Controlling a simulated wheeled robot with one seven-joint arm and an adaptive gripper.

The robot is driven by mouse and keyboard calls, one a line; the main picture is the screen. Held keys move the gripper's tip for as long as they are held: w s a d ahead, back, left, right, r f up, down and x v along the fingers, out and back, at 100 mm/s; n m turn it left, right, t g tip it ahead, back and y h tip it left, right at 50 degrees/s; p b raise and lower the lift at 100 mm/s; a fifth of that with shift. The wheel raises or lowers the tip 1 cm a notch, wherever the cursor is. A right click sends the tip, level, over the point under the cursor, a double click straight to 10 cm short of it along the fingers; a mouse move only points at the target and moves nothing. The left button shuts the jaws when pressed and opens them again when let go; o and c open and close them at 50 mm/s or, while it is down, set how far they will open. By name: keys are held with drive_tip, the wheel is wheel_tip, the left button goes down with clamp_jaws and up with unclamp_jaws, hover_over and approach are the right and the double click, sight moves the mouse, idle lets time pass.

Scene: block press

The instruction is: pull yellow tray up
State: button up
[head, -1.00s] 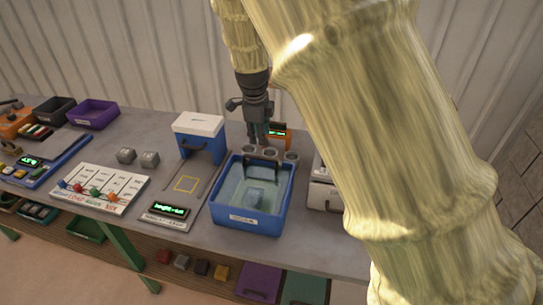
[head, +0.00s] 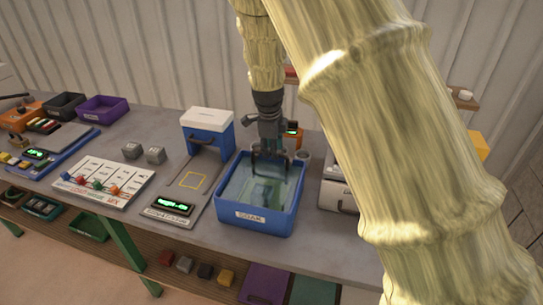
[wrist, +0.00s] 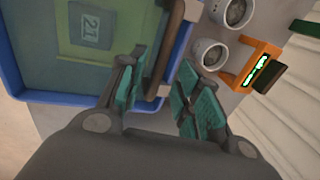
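A blue bin labelled SOAK (head: 254,219) stands on the bench, holding greenish liquid. Under the liquid, an olive-yellow tray (wrist: 68,52) shows in the wrist view, with a grey block marked 21 (wrist: 90,30) on it. The tray's yellow is dulled by the liquid. A dark handle (wrist: 173,40) rises at the bin's back side. My gripper (head: 270,158) points down at that back rim. In the wrist view, its teal-padded fingers (wrist: 161,70) are apart, one on each side of the handle; contact is not visible.
Grey cups (wrist: 210,55) and an orange display box (wrist: 258,65) stand close behind the bin. A blue and white press (head: 207,130) is at its left, and a pale machine (head: 338,190) at its right. Two grey blocks (head: 143,151) lie farther left.

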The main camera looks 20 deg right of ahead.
drive_tip(key=shift+w+d+f, duration=0.1)
drive_tip(key=shift+f, duration=0.5)
